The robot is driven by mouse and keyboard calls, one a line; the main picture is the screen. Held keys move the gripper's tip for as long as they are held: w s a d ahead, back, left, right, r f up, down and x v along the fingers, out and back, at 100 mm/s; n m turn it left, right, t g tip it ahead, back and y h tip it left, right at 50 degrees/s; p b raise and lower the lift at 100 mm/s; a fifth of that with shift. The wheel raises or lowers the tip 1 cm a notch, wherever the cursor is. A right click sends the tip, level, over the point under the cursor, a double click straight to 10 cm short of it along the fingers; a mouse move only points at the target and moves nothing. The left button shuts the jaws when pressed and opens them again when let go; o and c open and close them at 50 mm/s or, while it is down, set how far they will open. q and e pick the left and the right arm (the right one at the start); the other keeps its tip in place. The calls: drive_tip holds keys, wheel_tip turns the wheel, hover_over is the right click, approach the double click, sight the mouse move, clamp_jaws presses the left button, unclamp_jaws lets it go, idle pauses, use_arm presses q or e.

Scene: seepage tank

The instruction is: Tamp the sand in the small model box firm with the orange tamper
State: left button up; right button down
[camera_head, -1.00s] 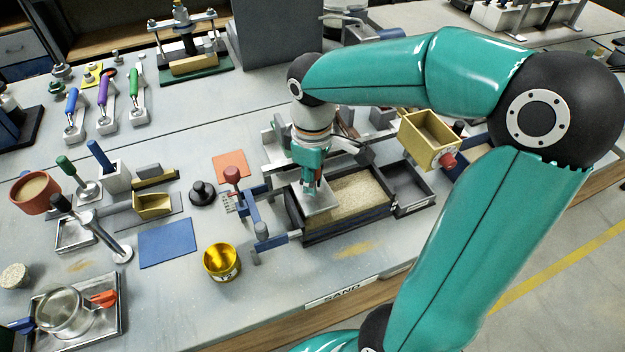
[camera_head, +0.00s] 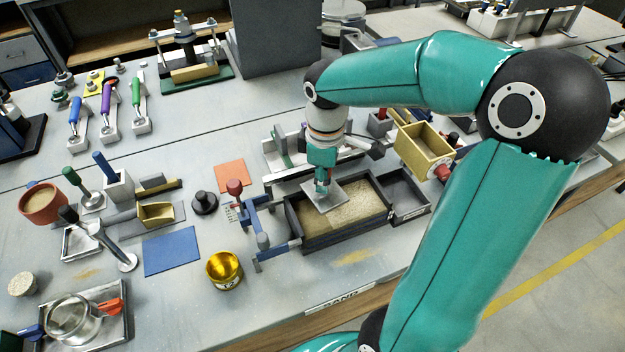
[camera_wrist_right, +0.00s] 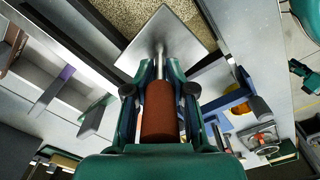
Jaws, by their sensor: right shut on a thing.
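My right gripper (camera_head: 322,181) is shut on the handle of the orange tamper. In the right wrist view the tamper's orange-brown handle (camera_wrist_right: 160,112) sits between the fingers, and its metal shaft leads to a flat square grey plate. In the head view the plate (camera_head: 325,196) is over the left part of the small model box (camera_head: 345,242), a dark-walled box of tan sand (camera_head: 350,212). Sand shows in front of the plate and to its right. The plate appears raised a little, but I cannot tell its exact gap to the sand. My left gripper is not in view.
A dark tray (camera_head: 405,190) adjoins the box on the right, with a yellow bin (camera_head: 424,150) behind it. A blue frame (camera_head: 257,222) stands close on the left. A yellow cup (camera_head: 224,270) is at front left. The bench in front of the box is mostly clear.

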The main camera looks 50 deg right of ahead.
use_arm(q)
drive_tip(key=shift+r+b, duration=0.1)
drive_tip(key=shift+b, duration=0.4)
use_arm(e)
drive_tip(key=shift+m, duration=0.9)
drive_tip(key=shift+s+d+f, duration=0.55)
drive_tip(key=shift+s+d, duration=0.35)
drive_tip(key=shift+s+d+f, duration=0.5)
drive_tip(key=shift+s+d, duration=0.35)
drive_tip(key=shift+f, duration=0.1)
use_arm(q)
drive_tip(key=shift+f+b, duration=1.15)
use_arm(e)
drive_tip(key=shift+f, duration=1.2)
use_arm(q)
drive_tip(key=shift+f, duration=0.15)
use_arm(e)
drive_tip(key=shift+f, duration=0.25)
drive_tip(key=shift+s, duration=0.1)
wheel_tip(320, 180, up, 4)
drive_tip(key=p, duration=0.3)
drive_tip(key=shift+r, duration=0.2)
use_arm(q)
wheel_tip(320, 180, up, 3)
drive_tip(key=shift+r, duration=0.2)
